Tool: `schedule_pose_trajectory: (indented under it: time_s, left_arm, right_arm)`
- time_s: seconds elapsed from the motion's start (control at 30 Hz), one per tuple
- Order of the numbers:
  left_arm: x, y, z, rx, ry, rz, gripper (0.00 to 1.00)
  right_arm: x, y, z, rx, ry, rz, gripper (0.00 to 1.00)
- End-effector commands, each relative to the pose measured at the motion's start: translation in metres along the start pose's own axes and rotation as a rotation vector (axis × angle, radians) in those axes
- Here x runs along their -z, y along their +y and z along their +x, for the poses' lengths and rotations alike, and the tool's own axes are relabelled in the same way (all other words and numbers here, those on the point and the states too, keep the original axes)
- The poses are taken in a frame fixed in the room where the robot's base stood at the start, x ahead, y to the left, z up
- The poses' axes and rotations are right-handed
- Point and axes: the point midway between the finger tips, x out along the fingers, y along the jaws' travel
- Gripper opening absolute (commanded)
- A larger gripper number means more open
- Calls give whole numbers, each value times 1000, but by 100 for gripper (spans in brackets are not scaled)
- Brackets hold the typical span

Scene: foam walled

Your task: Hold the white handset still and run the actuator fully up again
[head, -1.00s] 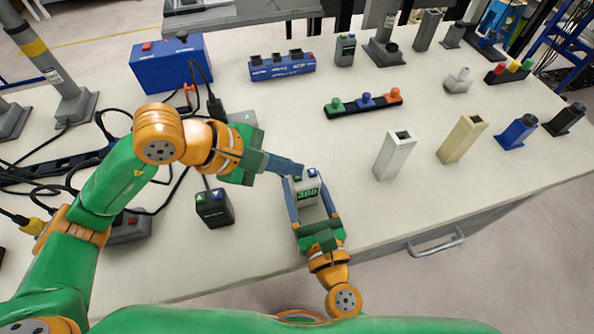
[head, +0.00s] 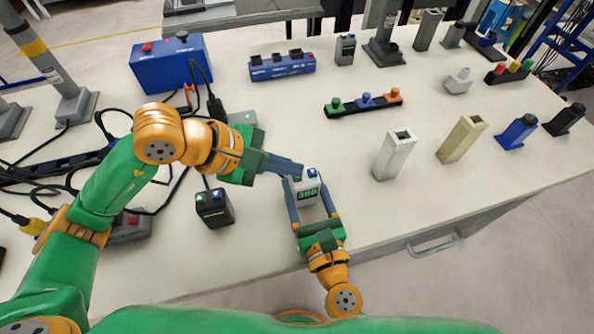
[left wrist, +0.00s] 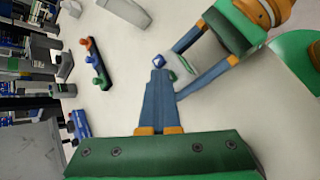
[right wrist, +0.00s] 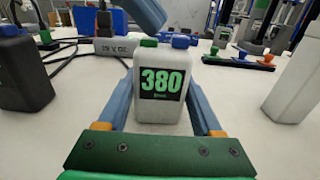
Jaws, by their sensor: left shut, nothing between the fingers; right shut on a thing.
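The white handset (head: 307,190) stands upright near the table's front edge. Its display reads 380 in green in the right wrist view (right wrist: 163,105), with a green button and a blue button on top. My right gripper (head: 313,205) is shut on its sides. My left gripper (head: 300,168) is shut and empty, its fingertips at the handset's top on the green button side.
A dark handset (head: 214,208) stands left of the white one. Grey columns on bases stand at the left (head: 70,88) and back (head: 385,45). A white block (head: 394,156) and a beige block (head: 462,140) stand to the right. Cables and a blue box (head: 170,64) lie at the left.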

Motion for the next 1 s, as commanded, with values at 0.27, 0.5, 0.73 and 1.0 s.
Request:
schedule_pose_trajectory:
  time_s: [0.27, 0.5, 0.73, 1.0]
  left_arm:
    - [0, 0, 0, 1, 1, 0, 0]
    - [0, 1, -1, 1, 1, 0, 0]
    - [-7, 7, -10, -1, 0, 1, 0]
    - [-9, 9, -13, 1, 0, 0, 0]
  right_arm:
    - [0, 0, 0, 0, 0, 0, 4]
    - [0, 0, 0, 0, 0, 0, 4]
    - [0, 0, 0, 0, 0, 0, 4]
    - [0, 0, 0, 0, 0, 0, 4]
